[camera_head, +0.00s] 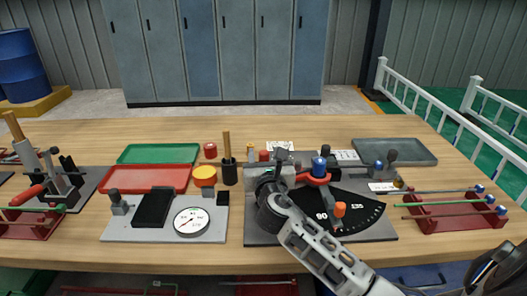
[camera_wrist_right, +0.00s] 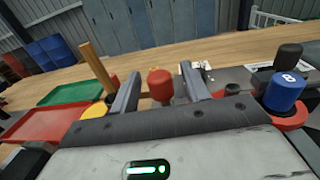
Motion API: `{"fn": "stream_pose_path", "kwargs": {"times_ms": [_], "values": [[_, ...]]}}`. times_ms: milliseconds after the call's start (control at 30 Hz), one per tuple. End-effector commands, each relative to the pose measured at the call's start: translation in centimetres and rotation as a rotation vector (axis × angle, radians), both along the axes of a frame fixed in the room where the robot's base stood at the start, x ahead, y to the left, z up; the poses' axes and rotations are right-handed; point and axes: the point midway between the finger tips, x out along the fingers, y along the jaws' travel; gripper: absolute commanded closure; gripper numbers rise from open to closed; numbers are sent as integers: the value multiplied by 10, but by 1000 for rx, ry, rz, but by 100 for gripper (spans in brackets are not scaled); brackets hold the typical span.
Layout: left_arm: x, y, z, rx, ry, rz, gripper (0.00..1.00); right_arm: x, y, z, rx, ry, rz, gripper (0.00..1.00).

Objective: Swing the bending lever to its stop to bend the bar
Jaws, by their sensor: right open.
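The bender stands on a grey plate (camera_head: 255,234) at the middle right of the bench. It has a black angle dial (camera_head: 360,215) marked 90 and 135, a red arm (camera_head: 313,179) with a blue roller (camera_head: 320,165), and an orange knob (camera_head: 340,209). The blue roller also shows in the right wrist view (camera_wrist_right: 286,92). My right gripper (camera_head: 283,154) is open above the bender's left part. In the wrist view a red knob (camera_wrist_right: 160,85) appears between its fingers; I cannot tell how far beyond them it is. My arm hides part of the bender. My left gripper is not in view.
Left of the bender are a dial gauge (camera_head: 192,222), a yellow-topped cylinder (camera_head: 204,176), a black holder with a wooden handle (camera_head: 227,145), and red (camera_head: 150,179) and green (camera_head: 158,154) trays. A red bar rack (camera_head: 450,213) is at the right, a grey tray (camera_head: 396,150) behind.

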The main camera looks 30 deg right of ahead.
Motion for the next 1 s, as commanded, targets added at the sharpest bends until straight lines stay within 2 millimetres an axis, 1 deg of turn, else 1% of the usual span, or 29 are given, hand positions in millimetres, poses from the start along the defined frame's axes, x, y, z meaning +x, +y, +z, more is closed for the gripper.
{"fn": "stream_pose_path", "kwargs": {"times_ms": [33,100,200,500,567,600,667,700,867,1000], "values": [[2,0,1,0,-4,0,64,6,-3,0,0,-1,-1,54],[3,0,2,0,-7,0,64,12,-6,0,0,0,0,54],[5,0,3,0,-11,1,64,16,-8,0,1,0,-1,54],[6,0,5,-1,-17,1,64,17,-8,0,1,0,0,54],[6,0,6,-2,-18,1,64,17,-8,0,1,0,0,70],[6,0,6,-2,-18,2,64,17,-8,0,1,0,0,81],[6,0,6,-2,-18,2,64,17,-8,0,1,0,0,98],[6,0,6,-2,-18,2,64,17,-8,0,1,0,1,100],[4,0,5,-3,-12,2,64,20,-6,-1,0,1,8,100],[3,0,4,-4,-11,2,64,32,6,0,0,1,53,100]]}}
